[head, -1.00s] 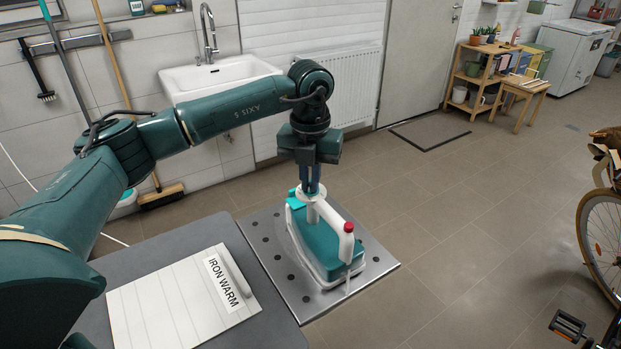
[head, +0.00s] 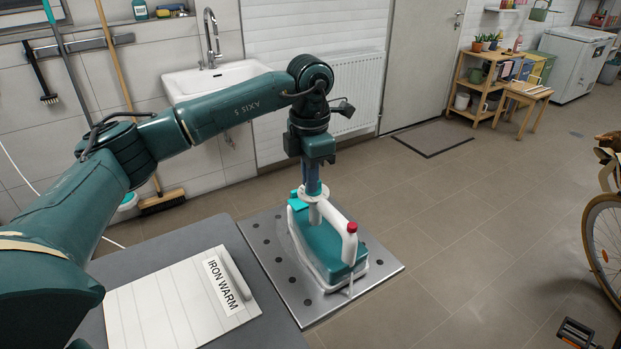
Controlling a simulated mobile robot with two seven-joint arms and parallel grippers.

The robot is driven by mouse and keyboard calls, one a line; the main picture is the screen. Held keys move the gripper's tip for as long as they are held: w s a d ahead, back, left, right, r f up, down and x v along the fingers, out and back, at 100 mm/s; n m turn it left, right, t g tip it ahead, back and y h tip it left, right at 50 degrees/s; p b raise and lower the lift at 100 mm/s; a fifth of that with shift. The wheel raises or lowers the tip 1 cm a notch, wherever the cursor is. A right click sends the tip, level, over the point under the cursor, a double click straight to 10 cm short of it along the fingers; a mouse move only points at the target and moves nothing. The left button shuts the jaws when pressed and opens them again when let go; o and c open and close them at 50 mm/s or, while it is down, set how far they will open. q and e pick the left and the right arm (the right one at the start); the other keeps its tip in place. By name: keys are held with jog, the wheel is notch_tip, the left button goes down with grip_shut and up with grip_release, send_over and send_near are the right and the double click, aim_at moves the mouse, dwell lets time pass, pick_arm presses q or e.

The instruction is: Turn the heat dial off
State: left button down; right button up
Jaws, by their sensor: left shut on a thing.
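A teal and white iron (head: 325,262) with a red button (head: 352,227) on its white handle stands on a perforated metal plate (head: 275,262). A round, pale heat dial (head: 312,194) sits at the top of the iron, at the rear end of the handle. My left gripper (head: 313,187) points straight down onto the dial and is shut on it. The fingers hide part of the dial, and I cannot read any marking on it. My right gripper is not in view.
A grey board (head: 190,240) at lower left carries a white slatted panel (head: 150,310) labelled IRON WARM. A sink (head: 215,80) and a radiator (head: 355,90) are on the back wall.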

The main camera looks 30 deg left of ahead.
pick_arm(q)
jog(key=m, duration=0.2)
jog(key=shift+w+m, duration=0.1)
jog(key=shift+m, duration=0.3)
jog(key=m, duration=0.5)
jog(key=shift+w+a+r+b, duration=0.1)
jog(key=shift+w+a+b, duration=0.05)
jog(key=shift+b, duration=0.25)
jog(key=m, duration=0.4)
jog(key=shift+w+m, duration=0.15)
jog(key=shift+m, duration=0.25)
jog(key=shift+w+m, duration=0.1)
jog(key=shift+m, duration=1.9)
jog(key=c, duration=1.5)
grip_release()
jog(key=shift+c, duration=0.2)
